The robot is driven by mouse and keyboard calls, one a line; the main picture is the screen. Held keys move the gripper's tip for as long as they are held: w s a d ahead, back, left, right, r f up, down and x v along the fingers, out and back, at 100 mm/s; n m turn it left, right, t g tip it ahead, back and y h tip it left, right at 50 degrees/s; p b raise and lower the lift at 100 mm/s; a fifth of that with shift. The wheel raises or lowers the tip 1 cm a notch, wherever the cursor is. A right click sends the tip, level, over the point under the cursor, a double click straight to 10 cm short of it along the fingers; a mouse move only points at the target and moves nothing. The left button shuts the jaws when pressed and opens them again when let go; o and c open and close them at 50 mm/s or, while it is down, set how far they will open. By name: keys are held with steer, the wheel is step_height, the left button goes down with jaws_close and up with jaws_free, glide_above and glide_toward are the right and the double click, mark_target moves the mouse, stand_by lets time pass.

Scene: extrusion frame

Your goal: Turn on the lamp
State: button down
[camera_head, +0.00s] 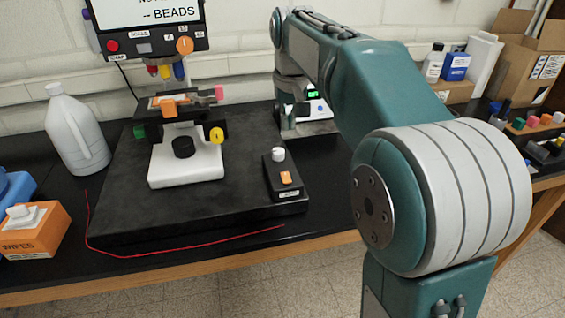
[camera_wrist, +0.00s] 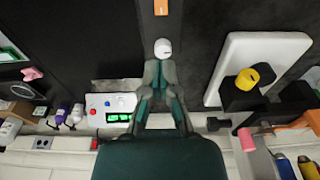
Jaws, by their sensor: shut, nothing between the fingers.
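A small black control box (camera_head: 290,188) has a white round knob (camera_head: 278,154) and an orange switch (camera_head: 286,178). It stands at the right of a dark slab, beside a microscope-like device with a white base (camera_head: 190,172). In the wrist view the white knob (camera_wrist: 163,48) lies just beyond my gripper's fingertips (camera_wrist: 160,62), and the orange switch (camera_wrist: 161,7) is at the top edge. My gripper is shut and empty, pointing toward the knob. I cannot tell whether it touches. No lit lamp is clear to see.
The device's yellow knob (camera_head: 217,135) is left of the control box. A light instrument with a green display (camera_head: 313,94) stands behind my gripper. A white jug (camera_head: 75,130) and an orange wipes box (camera_head: 35,229) are at left. A red cord (camera_head: 190,247) lies at the front.

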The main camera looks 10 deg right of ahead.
mark_target(286, 177)
steer(key=shift+d, duration=0.1)
steer(key=f, duration=0.4)
steer(key=w+f, duration=0.1)
steer(key=f, duration=0.9)
steer(key=shift+w+a, duration=0.25)
steer(key=shift+w, duration=0.1)
steer(key=shift+f, duration=0.25)
steer(key=shift+s, duration=0.1)
steer(key=shift+s+r, duration=0.25)
steer(key=shift+s, duration=0.35)
step_height(286, 177, up, 14)
steer(key=s, duration=0.1)
steer(key=shift+s, duration=0.3)
